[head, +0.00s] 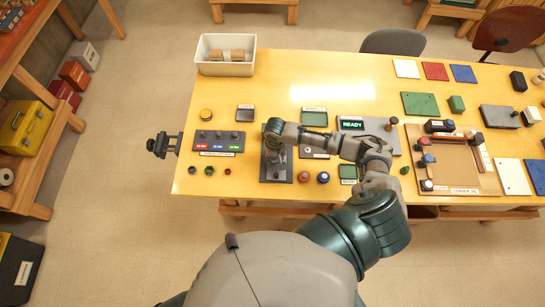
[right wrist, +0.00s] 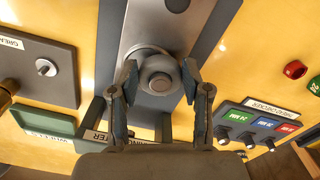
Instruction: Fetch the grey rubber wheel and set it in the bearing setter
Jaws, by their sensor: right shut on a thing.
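The grey rubber wheel (right wrist: 160,73) is between the fingertips of my right gripper (right wrist: 158,84) in the right wrist view. The gripper is shut on it. The wheel is over the grey bearing setter (right wrist: 125,35), with a label ending in "TTER" beside it. I cannot tell whether the wheel rests on the setter or is held just above it. In the head view my right gripper (head: 274,147) is over the setter (head: 275,175), and my arm hides the wheel. My left gripper is not in view.
A panel with red, blue and green labels (head: 218,141) lies left of the setter. A "READY" display (head: 352,124) stands to the right. A white bin (head: 226,54) is at the back left. Small coloured knobs line the front edge. The table's back middle (head: 290,75) is clear.

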